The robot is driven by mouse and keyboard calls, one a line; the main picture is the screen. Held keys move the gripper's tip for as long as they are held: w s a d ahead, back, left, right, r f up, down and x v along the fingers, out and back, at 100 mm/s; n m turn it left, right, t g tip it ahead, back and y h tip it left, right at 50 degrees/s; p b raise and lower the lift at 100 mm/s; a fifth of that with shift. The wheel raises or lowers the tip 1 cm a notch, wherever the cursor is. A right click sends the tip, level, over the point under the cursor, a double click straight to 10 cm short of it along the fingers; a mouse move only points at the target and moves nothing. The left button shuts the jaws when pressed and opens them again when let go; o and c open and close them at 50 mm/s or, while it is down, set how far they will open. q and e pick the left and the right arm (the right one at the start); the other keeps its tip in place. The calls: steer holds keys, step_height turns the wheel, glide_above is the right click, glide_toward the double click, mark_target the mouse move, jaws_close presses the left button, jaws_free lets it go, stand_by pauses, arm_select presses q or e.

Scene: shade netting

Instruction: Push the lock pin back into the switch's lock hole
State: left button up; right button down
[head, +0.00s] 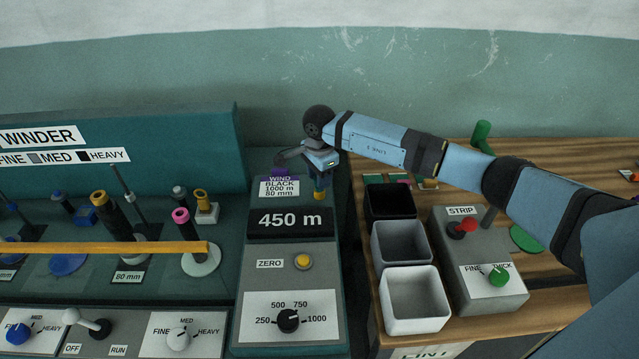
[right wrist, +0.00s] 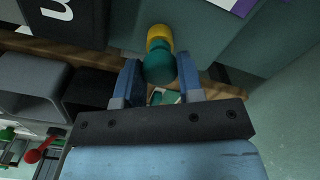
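My right gripper (head: 320,180) points down over the far end of the grey-green counter console (head: 340,250). In the right wrist view its two blue fingers (right wrist: 159,72) lie against both sides of a small teal and yellow piece, which looks like the lock pin (right wrist: 160,66). Its teal part is between the fingers and its yellow end points away from the wrist. In the head view the yellow end (head: 319,196) shows just below the fingers; I cannot tell if it touches the console. The OFF/RUN switch (head: 95,326), with a white lever, is at the lower left. No lock hole is discernible. My left gripper is out of view.
The winder's yellow bar (head: 110,248) and several upright posts stand left of the console. Black, grey and white open bins (head: 411,299) and the STRIP box (head: 483,262) are on the wooden bench at right. A teal wall is behind.

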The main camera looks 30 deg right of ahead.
steer(key=shift+r, duration=0.15)
steer(key=shift+r+p, duration=0.3)
steer(key=shift+r, duration=0.3)
stand_by(0.3)
steer(key=shift+r+p, duration=0.9)
steer(key=shift+r, duration=1.05)
